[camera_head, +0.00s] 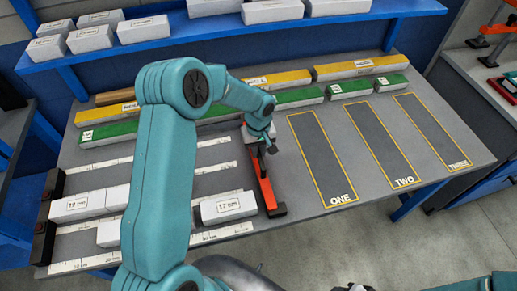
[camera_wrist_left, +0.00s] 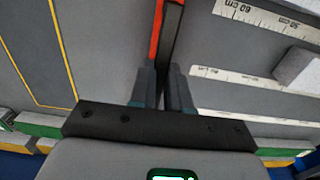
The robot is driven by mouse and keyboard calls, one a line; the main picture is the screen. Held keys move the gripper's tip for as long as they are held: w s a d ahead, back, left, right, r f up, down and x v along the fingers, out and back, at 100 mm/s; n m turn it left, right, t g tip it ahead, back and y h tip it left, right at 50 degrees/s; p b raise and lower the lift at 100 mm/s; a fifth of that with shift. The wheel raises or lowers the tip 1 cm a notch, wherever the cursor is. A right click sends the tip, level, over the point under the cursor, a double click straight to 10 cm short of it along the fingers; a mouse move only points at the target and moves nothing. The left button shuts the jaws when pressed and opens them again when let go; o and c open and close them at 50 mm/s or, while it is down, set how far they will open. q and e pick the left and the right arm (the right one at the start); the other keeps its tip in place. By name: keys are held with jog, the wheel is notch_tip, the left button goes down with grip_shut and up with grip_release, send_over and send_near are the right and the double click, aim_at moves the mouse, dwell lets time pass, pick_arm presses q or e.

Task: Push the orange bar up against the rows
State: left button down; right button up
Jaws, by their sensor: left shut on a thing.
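The orange bar (camera_head: 265,188) lies on the grey table, running from back to front, with a dark block at its front end. My left gripper (camera_head: 267,148) is shut on the bar near its back end; the bar also shows between the fingers in the left wrist view (camera_wrist_left: 157,35). The rows lie left of the bar: white blocks such as the 12 cm block (camera_head: 228,207) and the 18 cm block (camera_head: 76,206) along white ruler strips (camera_head: 215,168). The 12 cm block's right end is close to the bar; I cannot tell whether they touch. My left arm hides part of the rows.
Green bars (camera_head: 108,133) and yellow bars (camera_head: 276,79) lie along the table's back. A blue shelf (camera_head: 230,46) with white boxes stands behind. Three yellow-outlined areas, such as area ONE (camera_head: 322,160), are empty on the right. Dark end blocks (camera_head: 45,238) stand at the left edge.

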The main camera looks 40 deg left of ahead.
pick_arm(q)
jog(key=s+a+b, duration=0.5)
jog(key=s+a, duration=1)
jog(key=s, duration=0.2)
jog(key=shift+s+b, duration=0.3)
jog(key=shift+b, duration=0.05)
jog(key=shift+a+r, duration=0.1)
jog(key=shift+a, duration=0.05)
jog(key=c, duration=1.1)
grip_release()
notch_tip(320, 180, up, 16)
jog(key=shift+s+r, duration=0.1)
jog(key=shift+s, duration=0.05)
jog(key=shift+s, duration=0.1)
